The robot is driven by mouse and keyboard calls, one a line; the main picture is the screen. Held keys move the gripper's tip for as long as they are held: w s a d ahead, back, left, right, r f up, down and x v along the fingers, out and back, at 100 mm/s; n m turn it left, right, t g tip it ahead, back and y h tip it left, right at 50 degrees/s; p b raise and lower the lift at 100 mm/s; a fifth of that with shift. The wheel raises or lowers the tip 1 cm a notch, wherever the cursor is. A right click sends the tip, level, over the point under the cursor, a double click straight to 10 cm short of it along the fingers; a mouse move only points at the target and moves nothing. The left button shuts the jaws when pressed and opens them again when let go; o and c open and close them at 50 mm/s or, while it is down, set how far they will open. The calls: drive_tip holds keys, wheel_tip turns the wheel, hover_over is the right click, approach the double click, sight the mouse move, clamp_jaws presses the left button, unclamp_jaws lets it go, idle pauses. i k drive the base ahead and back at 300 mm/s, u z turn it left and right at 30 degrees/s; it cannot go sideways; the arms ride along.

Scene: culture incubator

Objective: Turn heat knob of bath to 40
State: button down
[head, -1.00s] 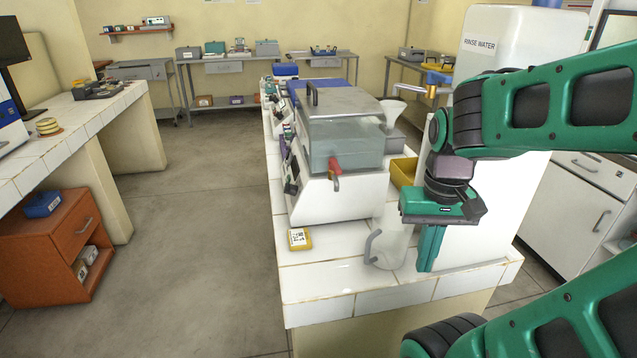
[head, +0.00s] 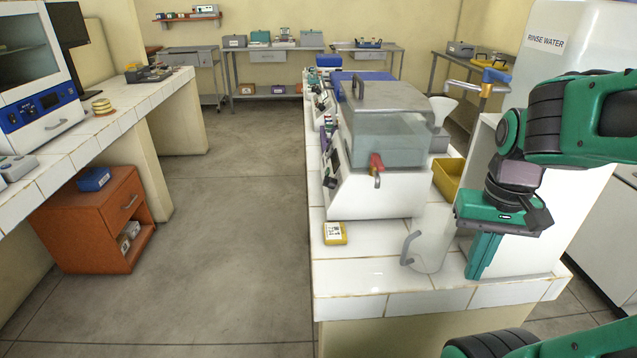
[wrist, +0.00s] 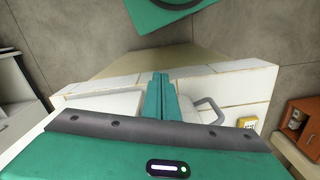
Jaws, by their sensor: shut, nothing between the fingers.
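The water bath (head: 385,145) stands on the white tiled island bench, with a clear tank, a grey lid and a red tap at its near end. Its control panel (head: 331,165) faces left and shows only edge-on, so the heat knob and its setting cannot be made out. My gripper (head: 482,262) is at the bench's near right end, fingers pointing down, to the right of the bath and well apart from it. In the wrist view the fingers (wrist: 160,100) are together, with nothing between them.
A yellow box (head: 335,233) lies near the bench's left edge. A yellow tray (head: 448,179) is right of the bath. The floor aisle (head: 240,230) left of the bench is clear.

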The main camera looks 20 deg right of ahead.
sight(328, 182)
drive_tip(key=u, duration=2.8)
drive_tip(key=i, duration=0.7)
drive_tip(key=z, duration=2.75)
